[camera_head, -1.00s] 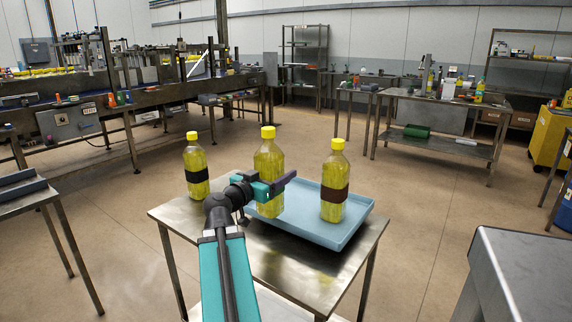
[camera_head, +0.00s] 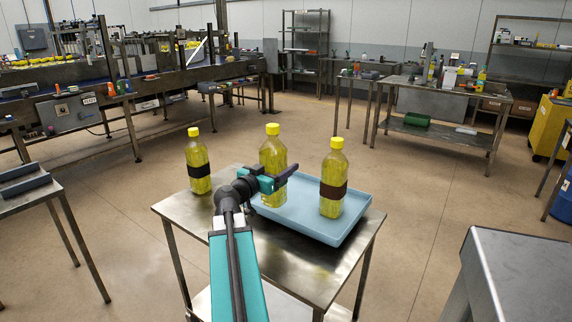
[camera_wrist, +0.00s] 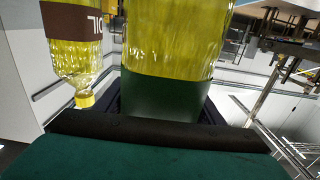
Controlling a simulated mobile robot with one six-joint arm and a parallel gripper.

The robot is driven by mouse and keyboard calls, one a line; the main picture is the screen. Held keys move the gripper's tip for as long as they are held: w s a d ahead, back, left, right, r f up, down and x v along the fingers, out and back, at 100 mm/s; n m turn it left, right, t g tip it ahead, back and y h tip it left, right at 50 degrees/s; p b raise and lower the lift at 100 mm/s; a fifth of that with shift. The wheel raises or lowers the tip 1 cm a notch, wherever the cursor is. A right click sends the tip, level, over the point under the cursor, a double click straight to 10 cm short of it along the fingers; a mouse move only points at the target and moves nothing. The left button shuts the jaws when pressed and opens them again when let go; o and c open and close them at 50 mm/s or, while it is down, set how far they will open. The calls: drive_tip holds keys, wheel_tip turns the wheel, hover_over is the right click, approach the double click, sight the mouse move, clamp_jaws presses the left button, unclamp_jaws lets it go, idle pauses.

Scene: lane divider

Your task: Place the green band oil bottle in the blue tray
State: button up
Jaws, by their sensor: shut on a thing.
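The green band oil bottle (camera_head: 272,157) holds yellow oil and has a yellow cap. My gripper (camera_head: 274,183) is shut around it, hiding its band in the head view. In the wrist view the green band (camera_wrist: 165,95) sits between my dark fingers. The bottle is upright at the back left part of the blue tray (camera_head: 322,228). I cannot tell whether its base touches the tray floor. A brown band bottle (camera_head: 332,178) stands in the tray to the right; it also shows in the wrist view (camera_wrist: 75,45).
A black band bottle (camera_head: 198,161) stands on the steel table (camera_head: 187,208) left of the tray. The tray's front middle is clear. A grey surface (camera_head: 520,265) is at the lower right. A conveyor (camera_head: 150,85) and other tables stand farther back.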

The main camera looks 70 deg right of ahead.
drive_tip(key=w+d+p, duration=0.1)
drive_tip(key=d, duration=0.8)
drive_tip(key=shift+w+d+f, duration=0.25)
drive_tip(key=shift+w+f, duration=0.1)
drive_tip(key=shift+f+p, duration=0.5)
drive_tip(key=shift+f, duration=1.25)
drive_tip(key=shift+f+b, duration=0.15)
drive_tip(key=shift+b, duration=0.15)
drive_tip(key=o, duration=1.8)
drive_tip(key=shift+p, duration=0.35)
drive_tip(key=shift+b+v, duration=1.05)
drive_tip(key=shift+v, duration=5.05)
